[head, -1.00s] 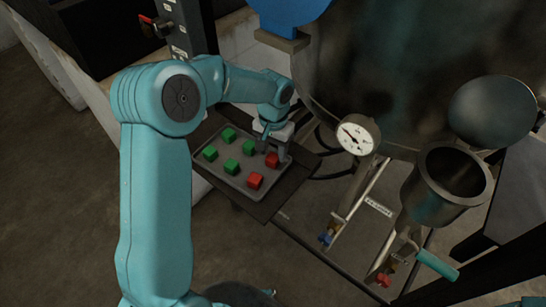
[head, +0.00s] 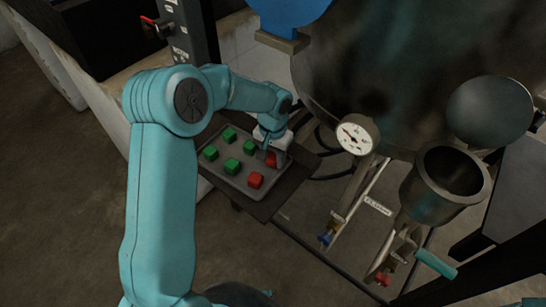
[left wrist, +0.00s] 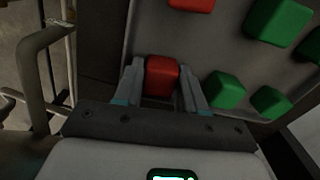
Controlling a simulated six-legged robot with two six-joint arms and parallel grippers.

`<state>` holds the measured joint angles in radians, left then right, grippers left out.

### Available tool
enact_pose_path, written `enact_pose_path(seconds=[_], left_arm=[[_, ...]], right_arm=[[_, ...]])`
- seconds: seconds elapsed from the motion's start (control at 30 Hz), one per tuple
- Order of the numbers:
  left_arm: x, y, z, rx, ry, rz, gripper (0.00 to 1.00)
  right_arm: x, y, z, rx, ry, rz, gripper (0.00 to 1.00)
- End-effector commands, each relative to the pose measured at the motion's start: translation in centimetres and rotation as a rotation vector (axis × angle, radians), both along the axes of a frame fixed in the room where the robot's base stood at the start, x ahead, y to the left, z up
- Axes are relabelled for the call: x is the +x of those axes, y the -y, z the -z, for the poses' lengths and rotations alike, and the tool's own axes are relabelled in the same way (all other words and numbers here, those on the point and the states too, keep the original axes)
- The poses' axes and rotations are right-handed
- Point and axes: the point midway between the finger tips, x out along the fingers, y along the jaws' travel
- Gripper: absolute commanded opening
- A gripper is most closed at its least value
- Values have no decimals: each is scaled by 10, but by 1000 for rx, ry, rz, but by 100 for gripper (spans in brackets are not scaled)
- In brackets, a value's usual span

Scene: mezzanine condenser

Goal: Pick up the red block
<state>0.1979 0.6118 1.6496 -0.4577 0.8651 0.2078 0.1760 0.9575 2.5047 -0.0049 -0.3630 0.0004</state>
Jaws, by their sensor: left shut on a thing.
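My left gripper (head: 270,155) reaches down over the far right part of the grey tray (head: 237,184). It is shut on a red block (left wrist: 161,75), which sits between the two fingers in the left wrist view. In the head view this red block (head: 271,160) is partly hidden by the fingers. I cannot tell whether it is clear of the tray. A second red block (head: 255,180) lies nearer on the tray, apart from the gripper. It also shows at the top of the left wrist view (left wrist: 192,4). My right gripper is not in view.
Several green blocks (head: 231,166) lie on the tray, close to the left gripper. The tray rests on a dark stand (head: 264,209). A round gauge (head: 354,138), pipes and a large dark vessel (head: 375,60) stand to the right. A metal cup (head: 437,190) is further right.

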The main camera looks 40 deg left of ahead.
Motion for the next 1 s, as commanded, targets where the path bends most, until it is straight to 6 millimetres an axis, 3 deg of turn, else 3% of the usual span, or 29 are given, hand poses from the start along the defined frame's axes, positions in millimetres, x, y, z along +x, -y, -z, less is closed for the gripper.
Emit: enact_pose_path(seconds=[0.27, 0.8, 1.0], left_arm=[[1, 0, -34, 1, 7, 1, 10], [-11, 144, -31, 0, 3, 6, 10], [-13, 172, -32, 0, 3, 1, 10]], right_arm=[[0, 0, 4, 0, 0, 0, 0], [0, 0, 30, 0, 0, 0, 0], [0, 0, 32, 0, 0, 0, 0]])
